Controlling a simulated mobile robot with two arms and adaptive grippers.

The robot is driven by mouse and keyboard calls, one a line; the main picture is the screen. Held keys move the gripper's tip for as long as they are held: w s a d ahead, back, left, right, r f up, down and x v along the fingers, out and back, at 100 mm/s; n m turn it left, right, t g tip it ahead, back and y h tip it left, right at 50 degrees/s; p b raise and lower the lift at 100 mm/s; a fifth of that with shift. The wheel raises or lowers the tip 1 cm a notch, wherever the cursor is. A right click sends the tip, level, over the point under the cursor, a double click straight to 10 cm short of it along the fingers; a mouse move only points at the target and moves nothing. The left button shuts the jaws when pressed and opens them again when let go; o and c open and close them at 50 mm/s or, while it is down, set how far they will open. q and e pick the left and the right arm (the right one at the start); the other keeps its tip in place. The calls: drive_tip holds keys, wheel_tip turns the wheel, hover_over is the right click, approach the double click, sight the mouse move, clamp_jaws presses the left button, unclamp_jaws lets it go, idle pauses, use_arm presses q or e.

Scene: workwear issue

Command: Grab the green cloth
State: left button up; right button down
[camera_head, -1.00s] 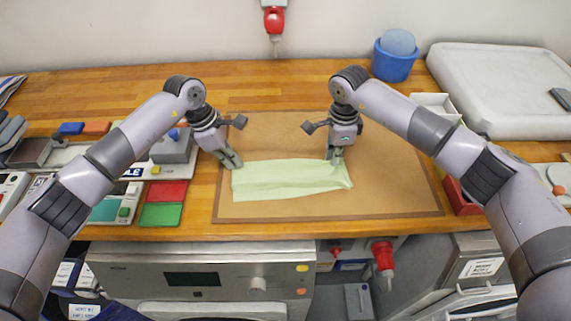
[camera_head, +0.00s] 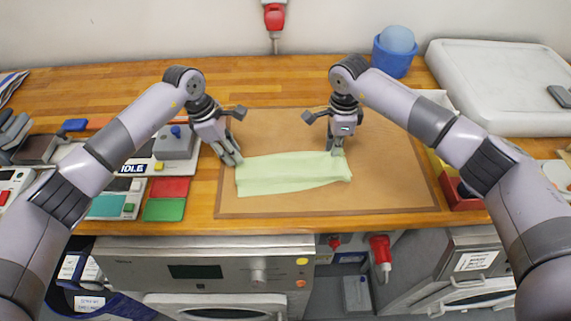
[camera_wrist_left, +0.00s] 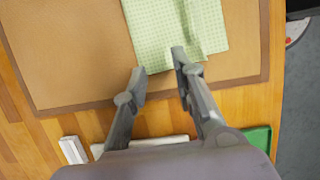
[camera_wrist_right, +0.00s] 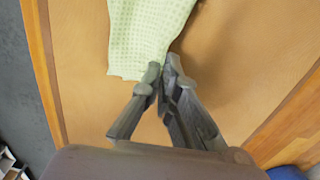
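The pale green checked cloth (camera_head: 290,174) lies as a long strip on the brown mat. My left gripper (camera_head: 234,160) is at its left end. In the left wrist view, the left gripper's fingers (camera_wrist_left: 160,66) are apart, with the edge of the cloth (camera_wrist_left: 175,25) between and under the tips. My right gripper (camera_head: 337,150) is at the cloth's far right corner. In the right wrist view, its fingertips (camera_wrist_right: 163,68) are close together on the corner of the cloth (camera_wrist_right: 143,35), whose edge runs in between them.
The brown mat (camera_head: 400,190) has bare room right of the cloth. Red (camera_head: 170,187) and green (camera_head: 164,209) flat pieces and a grey device (camera_head: 176,145) lie to the left. A blue bucket (camera_head: 391,62) and a pale case (camera_head: 490,90) stand at the back right.

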use_arm(q)
drive_tip(key=o, duration=0.5)
use_arm(e)
drive_tip(key=c, duration=1.8)
unclamp_jaws()
drive_tip(key=shift+o, duration=0.6)
drive_tip(key=o, duration=0.5)
drive_tip(key=shift+o, duration=0.5)
drive_tip(key=o, duration=0.6)
